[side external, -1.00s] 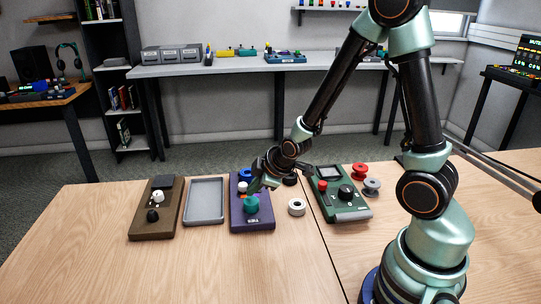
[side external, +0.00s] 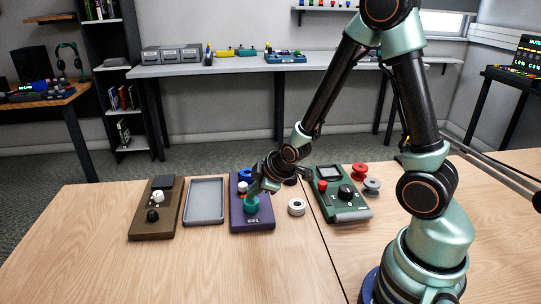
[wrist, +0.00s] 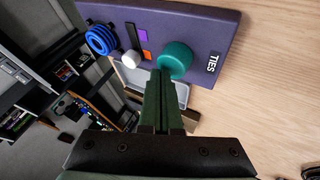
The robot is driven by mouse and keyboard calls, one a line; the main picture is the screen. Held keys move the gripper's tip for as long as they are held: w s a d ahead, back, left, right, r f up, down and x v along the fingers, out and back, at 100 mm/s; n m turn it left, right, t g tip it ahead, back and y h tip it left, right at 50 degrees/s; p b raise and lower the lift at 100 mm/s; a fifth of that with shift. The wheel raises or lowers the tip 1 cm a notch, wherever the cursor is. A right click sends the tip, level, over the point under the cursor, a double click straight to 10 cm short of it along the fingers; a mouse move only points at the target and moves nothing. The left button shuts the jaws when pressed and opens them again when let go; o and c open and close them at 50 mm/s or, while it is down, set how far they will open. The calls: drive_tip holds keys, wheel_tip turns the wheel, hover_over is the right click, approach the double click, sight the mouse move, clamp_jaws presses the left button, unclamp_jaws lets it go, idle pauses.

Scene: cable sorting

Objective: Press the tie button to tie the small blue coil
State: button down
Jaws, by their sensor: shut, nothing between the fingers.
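The purple tie panel (side external: 264,218), marked TIES, lies flat on the table. A large round teal button (side external: 251,206) is at its front end; it also shows in the wrist view (wrist: 175,59). A white knob (wrist: 132,58) stands between coil and button. My gripper (side external: 251,194) is shut and empty, pointing down, its tips at the teal button's edge. I cannot tell whether they touch it.
Left of the panel are a grey tray (side external: 205,180) and a brown box (side external: 146,224) with knobs. To the right are a white ring (side external: 296,207), a green device (side external: 347,213) and red (side external: 359,171) and grey (side external: 372,187) spools. The front of the table is clear.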

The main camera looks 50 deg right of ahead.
sight(254, 201)
drive_tip(key=shift+f, duration=0.65)
idle(0.5)
drive_tip(key=shift+r, duration=1.2)
drive_tip(key=shift+r, duration=0.1)
drive_tip(key=shift+r, duration=2.4)
